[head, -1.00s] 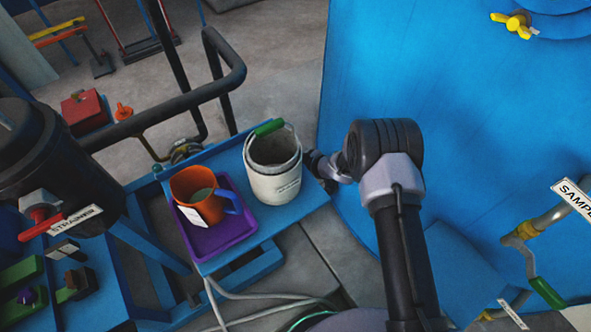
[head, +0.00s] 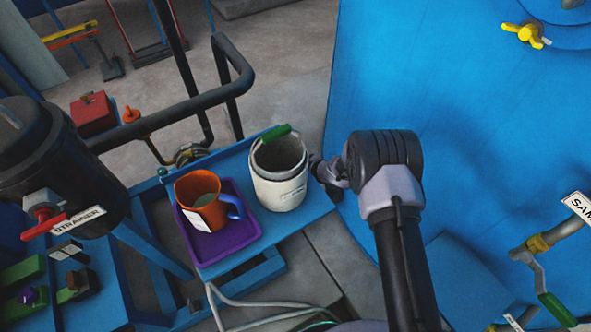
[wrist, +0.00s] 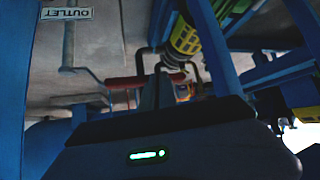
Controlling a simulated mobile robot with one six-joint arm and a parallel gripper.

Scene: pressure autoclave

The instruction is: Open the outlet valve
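In the wrist view, an upside-down OUTLET label (wrist: 67,13) shows at the upper left, beside a thin pipe. A red bar-like handle (wrist: 128,81) lies across the middle of that view, just beyond my gripper (wrist: 157,88). I take it for the outlet valve's handle, but its body is not clear. The dark gripper housing with a green light fills the bottom. The dark finger shapes overlap the handle in the picture, and I cannot tell whether they touch it or how far apart they are.
A blue cart carries a white bucket (head: 278,178) and an orange jug (head: 200,197) in a purple tray (head: 255,230), left of my arm. A black strainer (head: 60,165) stands far left. The large blue vessel (head: 450,120) fills the right. A yellow-ribbed part (wrist: 184,38) shows in the wrist view.

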